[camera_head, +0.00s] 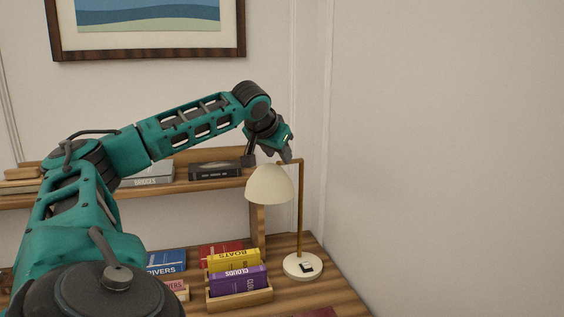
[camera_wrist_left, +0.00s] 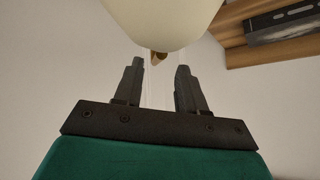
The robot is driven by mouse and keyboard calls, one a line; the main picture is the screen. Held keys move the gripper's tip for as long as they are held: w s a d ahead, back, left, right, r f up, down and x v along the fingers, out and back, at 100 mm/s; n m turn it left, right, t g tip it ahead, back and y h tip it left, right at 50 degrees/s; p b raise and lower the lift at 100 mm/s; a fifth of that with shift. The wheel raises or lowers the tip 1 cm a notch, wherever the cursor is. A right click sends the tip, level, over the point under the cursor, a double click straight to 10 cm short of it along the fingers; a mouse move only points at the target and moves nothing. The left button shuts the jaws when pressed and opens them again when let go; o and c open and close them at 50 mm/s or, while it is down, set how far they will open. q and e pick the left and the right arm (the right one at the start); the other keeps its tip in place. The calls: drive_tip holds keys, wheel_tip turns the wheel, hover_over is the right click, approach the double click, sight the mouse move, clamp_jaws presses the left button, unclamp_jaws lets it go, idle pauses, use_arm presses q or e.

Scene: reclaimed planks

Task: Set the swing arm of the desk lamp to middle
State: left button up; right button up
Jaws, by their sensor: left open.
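The desk lamp stands on the wooden desk at the right, with a cream shade (camera_head: 270,186), a thin brass post (camera_head: 300,220) and a round white base (camera_head: 303,267). Its short brass swing arm (camera_head: 291,161) runs from the post top toward the shade, partly hidden by my left gripper (camera_head: 267,158). That gripper is open and sits just above the shade. In the left wrist view the shade (camera_wrist_left: 160,18) fills the top, and a small brass piece (camera_wrist_left: 159,57) shows between the open fingertips (camera_wrist_left: 160,68). I cannot tell whether they touch it. My right gripper is out of view.
A shelf (camera_head: 215,183) behind holds books and a dark box (camera_head: 215,171). On the desk (camera_head: 325,290), a wooden holder (camera_head: 240,300) carries a purple book (camera_head: 238,280) and a yellow book (camera_head: 233,260). A blue book (camera_head: 166,261) lies left. Walls close the back and right.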

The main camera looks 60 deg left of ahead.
use_arm(q)
drive_tip(key=v, duration=0.7)
drive_tip(key=shift+s, duration=0.1)
drive_tip(key=w+d+f+m+h, duration=0.2)
drive_tip(key=w+d+f+m, duration=0.2)
drive_tip(key=d+f, duration=0.7)
drive_tip(key=w+d+f+m+h, duration=0.1)
drive_tip(key=w+d+f+m, duration=0.35)
drive_tip(key=d+f, duration=0.6)
drive_tip(key=s+d+f+m+g+h, duration=0.1)
drive_tip(key=s+d+f, duration=0.3)
drive_tip(key=d+f, duration=0.25)
drive_tip(key=s+d+f+m+g+h, duration=0.1)
drive_tip(key=s+d+f+h, duration=0.15)
drive_tip(key=d+f, duration=0.4)
drive_tip(key=s+d+f+n+g, duration=0.1)
drive_tip(key=s+d+f+n, duration=0.15)
drive_tip(key=s, duration=0.55)
drive_tip(key=s+d+f+n, duration=0.2)
drive_tip(key=s+d+f, duration=0.1)
drive_tip(key=s, duration=0.5)
drive_tip(key=w+d+f+m+t+h, duration=0.1)
drive_tip(key=w+d+f+t, duration=0.2)
drive_tip(key=w+f+t, duration=0.3)
wheel_tip(320, 180, down, 2)
drive_tip(key=shift+w+f+t, duration=0.25)
drive_tip(key=shift+w+t, duration=0.05)
drive_tip(key=shift+w, duration=0.35)
